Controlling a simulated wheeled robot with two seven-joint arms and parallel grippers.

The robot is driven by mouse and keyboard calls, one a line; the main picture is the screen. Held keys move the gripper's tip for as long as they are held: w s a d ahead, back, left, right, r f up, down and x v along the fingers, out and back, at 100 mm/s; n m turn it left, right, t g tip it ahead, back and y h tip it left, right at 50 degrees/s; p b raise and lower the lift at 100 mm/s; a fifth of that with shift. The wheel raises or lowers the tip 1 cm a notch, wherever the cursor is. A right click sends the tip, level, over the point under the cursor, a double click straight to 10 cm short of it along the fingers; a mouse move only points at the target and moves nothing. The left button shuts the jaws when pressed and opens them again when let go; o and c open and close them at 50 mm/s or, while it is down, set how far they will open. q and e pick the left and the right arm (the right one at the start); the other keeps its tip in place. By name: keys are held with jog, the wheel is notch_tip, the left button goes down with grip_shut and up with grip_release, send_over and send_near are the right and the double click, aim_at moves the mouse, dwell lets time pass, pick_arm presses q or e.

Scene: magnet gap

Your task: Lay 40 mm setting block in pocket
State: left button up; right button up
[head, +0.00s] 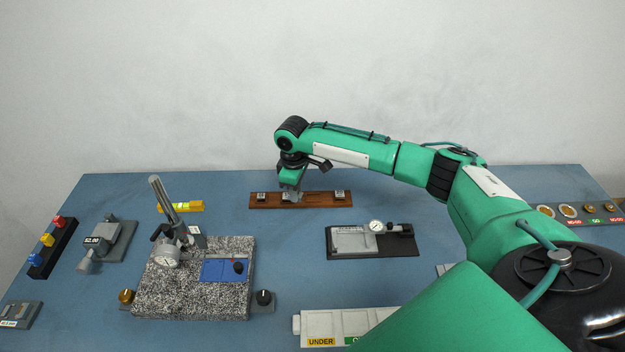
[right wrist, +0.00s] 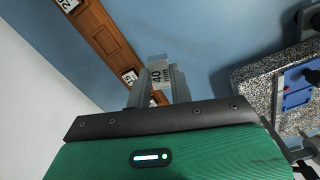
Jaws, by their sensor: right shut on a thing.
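The 40 mm setting block (right wrist: 158,74) is a small grey block with a "40 mm" label. My right gripper (right wrist: 152,88) is shut on it, with a finger on each side. In the head view the right gripper (head: 291,192) is over the middle of the brown wooden rack (head: 316,201). The rack (right wrist: 112,40) passes beside the block in the wrist view; I cannot tell the block's height above it. Other labelled blocks sit at the rack's left (head: 262,197) and right (head: 340,195). Which recess is the named pocket is unclear. My left gripper is not in view.
A speckled granite plate (head: 190,300) with a dial-gauge stand (head: 166,200) and blue plate (head: 222,270) stands at left. A dark fixture with a dial (head: 398,245) lies right of centre. A white sorting tray (head: 330,325) is in front. Blue table is clear between them.

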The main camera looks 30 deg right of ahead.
aim_at(314, 198)
jog(key=w+d+f+n, duration=0.1)
jog(key=d, duration=0.2)
jog(key=w+d+f+n, duration=0.1)
jog(key=w+d, duration=0.1)
jog(key=w+d+f+n, duration=0.1)
jog(key=d+f, duration=0.1)
jog(key=d, duration=0.1)
jog(key=shift+w+d+b, duration=0.35)
jog(key=shift+w, duration=0.05)
jog(key=shift+w+d+f+n, duration=0.1)
jog(key=shift+d+n, duration=0.2)
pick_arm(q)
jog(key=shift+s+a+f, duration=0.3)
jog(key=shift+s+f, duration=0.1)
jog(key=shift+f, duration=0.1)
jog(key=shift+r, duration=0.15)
